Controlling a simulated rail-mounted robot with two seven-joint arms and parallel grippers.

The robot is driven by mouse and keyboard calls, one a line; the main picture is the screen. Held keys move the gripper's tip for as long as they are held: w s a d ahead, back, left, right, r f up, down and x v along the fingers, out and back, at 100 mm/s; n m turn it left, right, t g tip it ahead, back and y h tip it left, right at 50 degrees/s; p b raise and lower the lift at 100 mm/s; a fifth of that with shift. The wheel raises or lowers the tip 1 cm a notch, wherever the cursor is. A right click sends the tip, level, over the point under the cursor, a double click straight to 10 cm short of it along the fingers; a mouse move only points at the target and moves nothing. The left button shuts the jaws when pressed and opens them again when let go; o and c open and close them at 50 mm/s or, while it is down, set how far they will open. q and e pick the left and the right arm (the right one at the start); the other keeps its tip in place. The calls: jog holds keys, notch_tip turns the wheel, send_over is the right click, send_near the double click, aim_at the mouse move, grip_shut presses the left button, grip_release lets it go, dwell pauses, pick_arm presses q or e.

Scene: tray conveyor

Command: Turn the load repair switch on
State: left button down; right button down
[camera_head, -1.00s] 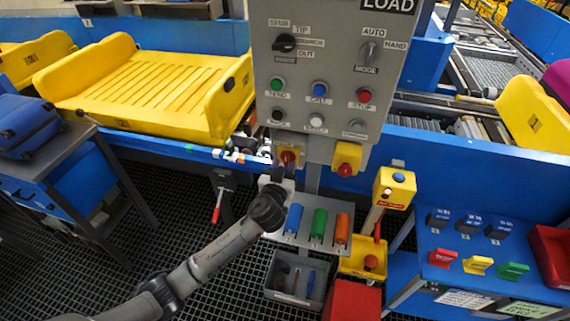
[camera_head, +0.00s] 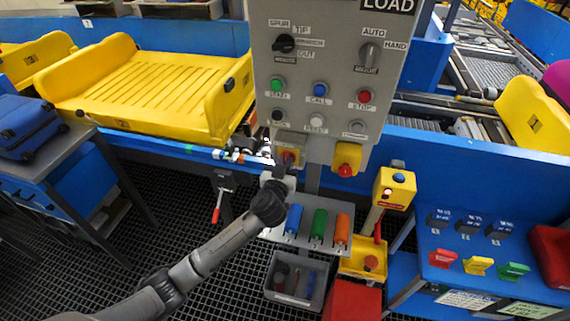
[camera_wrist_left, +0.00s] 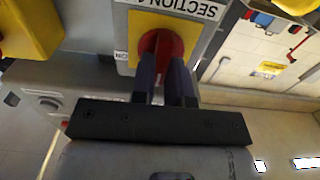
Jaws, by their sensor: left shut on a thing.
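The grey LOAD panel (camera_head: 330,75) stands upright in the middle of the head view. At its lower left edge is a red rotary switch on a yellow plate (camera_head: 291,141). In the left wrist view the red knob (camera_wrist_left: 160,42) sits on the yellow plate (camera_wrist_left: 180,27), beside a label partly reading "SECTION". My left gripper (camera_head: 285,165) reaches up to this switch from below. Its two dark fingers (camera_wrist_left: 165,75) are shut on the red knob. The fingers hide part of the knob, and its exact setting cannot be told. My right gripper is not in view.
A second yellow box with a red button (camera_head: 346,160) is just right of the switch. Below are blue, green and orange cylinders on a grey shelf (camera_head: 333,241) and a grey bin (camera_head: 276,290). A yellow tray (camera_head: 150,88) lies on the conveyor at the left.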

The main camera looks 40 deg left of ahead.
pick_arm(q)
jog(key=shift+m, duration=0.4)
jog(key=m+p, duration=0.2)
jog(key=m, duration=0.3)
jog(key=m+p, duration=0.3)
jog(key=m, duration=0.3)
jog(key=m+p, duration=0.2)
jog(key=m, duration=0.4)
jog(key=shift+w+d+f+p, duration=0.1)
jog(key=shift+d+f+p, duration=0.1)
jog(key=shift+d+p, duration=0.1)
dwell(0.4)
jog(key=c, duration=1.1)
grip_release()
